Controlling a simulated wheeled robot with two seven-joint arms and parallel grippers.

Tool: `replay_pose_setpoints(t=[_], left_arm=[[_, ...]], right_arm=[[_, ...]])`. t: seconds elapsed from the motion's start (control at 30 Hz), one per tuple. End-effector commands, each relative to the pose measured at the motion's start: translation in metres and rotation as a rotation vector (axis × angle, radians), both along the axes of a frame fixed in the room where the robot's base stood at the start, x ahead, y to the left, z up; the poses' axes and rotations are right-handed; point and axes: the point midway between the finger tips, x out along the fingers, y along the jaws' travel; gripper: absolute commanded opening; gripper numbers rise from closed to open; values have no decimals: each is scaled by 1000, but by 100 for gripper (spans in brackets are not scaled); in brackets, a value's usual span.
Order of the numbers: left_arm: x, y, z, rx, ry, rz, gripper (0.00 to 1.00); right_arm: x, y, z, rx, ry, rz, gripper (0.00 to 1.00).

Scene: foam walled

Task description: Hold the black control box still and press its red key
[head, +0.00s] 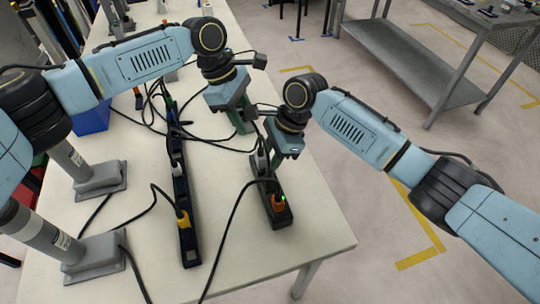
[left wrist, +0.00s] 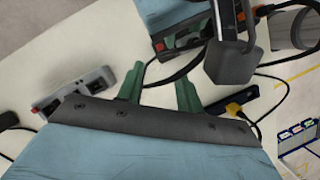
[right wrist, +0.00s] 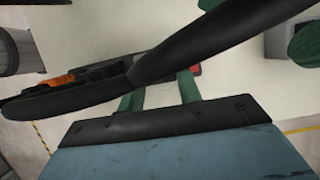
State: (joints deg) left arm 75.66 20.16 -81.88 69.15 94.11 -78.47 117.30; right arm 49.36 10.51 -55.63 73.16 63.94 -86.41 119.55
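The black control box (head: 280,219) lies on the white table, with an orange plug and a small green light at its near end. In the right wrist view, the dark box (right wrist: 105,70) runs behind a thick cable; a small red patch (right wrist: 196,68), possibly the red key, shows by a fingertip. My right gripper (head: 277,155) is above the box's far part, its green fingers apart and empty (right wrist: 160,85). My left gripper (head: 242,122) is beyond it, its fingers apart and empty over the table (left wrist: 157,82). I cannot tell whether either gripper touches the box.
A long black power strip (head: 181,205) with a yellow plug lies left of the box. Loose black cables cross the table. A grey socket box (left wrist: 75,95) with a red part shows in the left wrist view. Grey stands (head: 95,255) occupy the table's left side. The near-right table is clear.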

Motion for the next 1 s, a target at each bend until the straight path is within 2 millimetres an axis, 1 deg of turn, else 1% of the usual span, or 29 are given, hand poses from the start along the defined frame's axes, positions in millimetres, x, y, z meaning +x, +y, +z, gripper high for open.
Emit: replay_pose_setpoints(t=[0.03,0.2,0.27,0.3,1.0], left_arm=[[0,0,0,0,0,0,32],[0,0,0,0,0,0,10],[0,0,0,0,0,0,2],[0,0,0,0,0,0,0],[0,0,0,0,0,0,0]], right_arm=[[0,0,0,0,0,0,6],[0,0,0,0,0,0,5],[0,0,0,0,0,0,5],[0,0,0,0,0,0,5],[0,0,1,0,-1,0,5]])
